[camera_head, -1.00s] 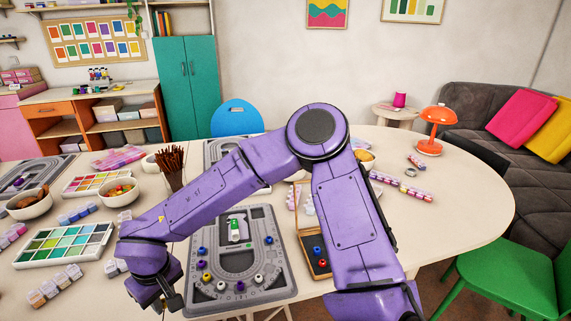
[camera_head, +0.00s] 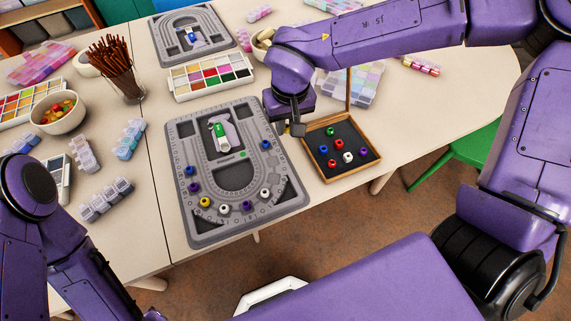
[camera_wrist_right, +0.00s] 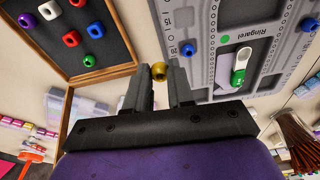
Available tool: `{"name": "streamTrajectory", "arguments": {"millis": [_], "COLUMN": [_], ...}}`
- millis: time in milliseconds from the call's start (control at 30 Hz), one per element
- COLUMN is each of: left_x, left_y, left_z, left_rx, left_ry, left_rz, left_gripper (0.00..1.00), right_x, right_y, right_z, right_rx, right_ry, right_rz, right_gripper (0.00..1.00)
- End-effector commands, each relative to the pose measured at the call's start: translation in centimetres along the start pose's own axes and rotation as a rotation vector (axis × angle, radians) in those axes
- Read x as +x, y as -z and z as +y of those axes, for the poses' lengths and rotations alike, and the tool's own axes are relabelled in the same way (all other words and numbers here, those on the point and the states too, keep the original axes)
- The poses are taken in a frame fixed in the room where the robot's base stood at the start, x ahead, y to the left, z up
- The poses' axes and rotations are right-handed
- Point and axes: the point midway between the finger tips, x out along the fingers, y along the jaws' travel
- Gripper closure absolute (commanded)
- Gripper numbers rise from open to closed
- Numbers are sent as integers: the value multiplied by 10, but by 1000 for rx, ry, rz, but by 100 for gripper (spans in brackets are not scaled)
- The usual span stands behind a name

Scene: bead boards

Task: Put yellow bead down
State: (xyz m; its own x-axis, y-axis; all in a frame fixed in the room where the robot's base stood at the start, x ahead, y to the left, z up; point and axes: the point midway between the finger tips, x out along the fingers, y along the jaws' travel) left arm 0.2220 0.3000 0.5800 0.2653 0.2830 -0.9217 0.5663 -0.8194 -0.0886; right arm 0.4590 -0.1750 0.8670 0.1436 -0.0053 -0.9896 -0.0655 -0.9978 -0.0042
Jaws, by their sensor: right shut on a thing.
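My right gripper (camera_head: 289,129) is in the gap between the grey bead board (camera_head: 180,218) and the wooden bead tray (camera_head: 374,159). In the right wrist view its fingers (camera_wrist_right: 160,80) are shut on a yellow bead (camera_wrist_right: 159,71), held at the tips. The board, upper right there, and the tray, upper left, lie beyond the bead. In the head view the held bead is mostly hidden by the gripper. Another yellow bead (camera_head: 205,202) sits on the board's curved track. My left arm shows at the left edge, its gripper out of view.
Blue, purple and white beads also sit along the board. The tray holds several red, blue, white, purple and green beads. A paint palette (camera_head: 210,76), a cup of brown sticks (camera_head: 125,85) and a bowl (camera_head: 60,112) stand behind and left.

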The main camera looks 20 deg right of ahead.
Motion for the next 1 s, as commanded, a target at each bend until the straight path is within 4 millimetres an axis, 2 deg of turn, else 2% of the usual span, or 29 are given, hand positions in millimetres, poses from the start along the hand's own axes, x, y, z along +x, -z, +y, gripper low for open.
{"name": "streamTrajectory", "arguments": {"millis": [33, 133, 300, 433, 533, 633, 667, 700, 733, 800, 1000], "left_x": [13, 29, 51, 58, 49, 27, 25, 38, 40, 10, -33], "left_y": [-6, -12, -22, -24, -20, -11, -10, -15, -16, -5, 14], "left_z": [1, 2, 4, 5, 4, 2, 2, 3, 3, 0, -3], "left_rx": [0, 0, 0, 0, 0, 0, 0, -1, -1, 0, 0], "left_ry": [1, 2, 1, 1, 1, 1, 1, 0, 0, 2, 1], "left_rz": [-1, -1, -1, -1, 0, 0, 0, 1, 1, -2, 0], "left_gripper": [57, 57, 57, 57, 57, 57, 57, 57, 57, 57, 57], "right_x": [-8, -37, -69, -78, -82, -81, -75, -58, -53, -66, -58], "right_y": [-17, -60, -139, -176, -180, -167, -162, -153, -146, -137, -125], "right_z": [-8, -18, -18, -12, -11, -15, -16, -20, -23, -24, -28], "right_rx": [28, 111, 245, 310, 328, 331, 331, 333, 333, 334, 334], "right_ry": [0, -10, -26, -35, -44, -50, -50, -48, -48, -51, -52], "right_rz": [8, 11, 11, 7, 3, 2, 2, 2, 3, 4, 6], "right_gripper": [100, 100, 100, 100, 100, 100, 100, 100, 100, 100, 100]}}
